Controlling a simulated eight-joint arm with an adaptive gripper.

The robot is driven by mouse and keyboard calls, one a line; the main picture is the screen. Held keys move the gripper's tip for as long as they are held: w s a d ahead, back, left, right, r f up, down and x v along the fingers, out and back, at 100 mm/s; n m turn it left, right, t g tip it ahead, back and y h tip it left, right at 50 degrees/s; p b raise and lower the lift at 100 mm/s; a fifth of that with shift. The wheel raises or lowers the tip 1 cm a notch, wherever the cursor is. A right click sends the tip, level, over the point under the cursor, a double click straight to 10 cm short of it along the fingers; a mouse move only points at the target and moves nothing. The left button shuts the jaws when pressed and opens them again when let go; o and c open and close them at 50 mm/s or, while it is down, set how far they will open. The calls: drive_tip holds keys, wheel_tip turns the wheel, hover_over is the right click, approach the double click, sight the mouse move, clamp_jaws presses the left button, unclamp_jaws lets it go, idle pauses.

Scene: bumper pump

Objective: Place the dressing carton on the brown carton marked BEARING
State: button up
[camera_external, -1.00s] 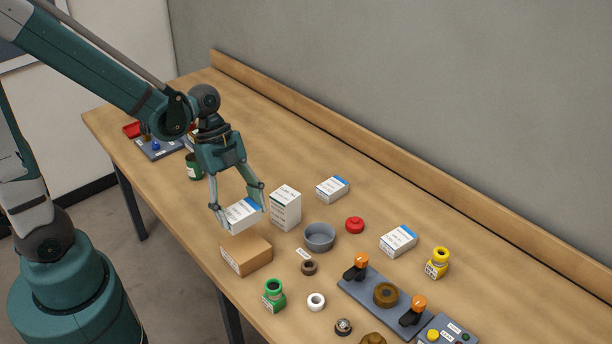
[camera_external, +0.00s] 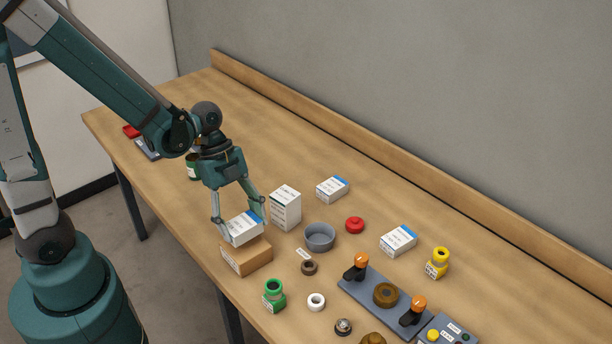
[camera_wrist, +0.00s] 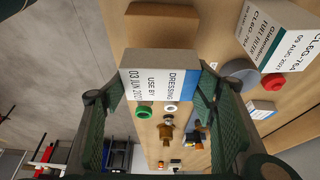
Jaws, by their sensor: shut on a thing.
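The dressing carton (camera_external: 244,229) is a white box with a blue end. In the wrist view the carton (camera_wrist: 158,84) shows the words DRESSING and USE BY. My gripper (camera_external: 240,218) is shut on it, one finger on each side. The brown carton (camera_external: 247,258) lies directly under the dressing carton near the table's front edge. The dressing carton is at its top face; whether it touches cannot be told for certain. In the wrist view the brown carton (camera_wrist: 160,60) is partly hidden behind the dressing carton. Its BEARING mark is not readable.
A tall white carton (camera_external: 286,207) stands close to the right of my gripper. Two more white cartons (camera_external: 332,189) (camera_external: 398,241) lie farther right.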

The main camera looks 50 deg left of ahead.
sight(244, 234)
drive_tip(key=shift+f+b, duration=0.3)
drive_tip(key=shift+f, duration=1.6)
drive_tip(key=shift+f, duration=0.2)
drive_tip(key=o, duration=0.9)
drive_tip(key=shift+r, duration=0.15)
drive_tip(key=shift+p+v, duration=0.85)
drive_tip(key=shift+v, duration=5.2)
drive_tip(key=shift+r, duration=0.1)
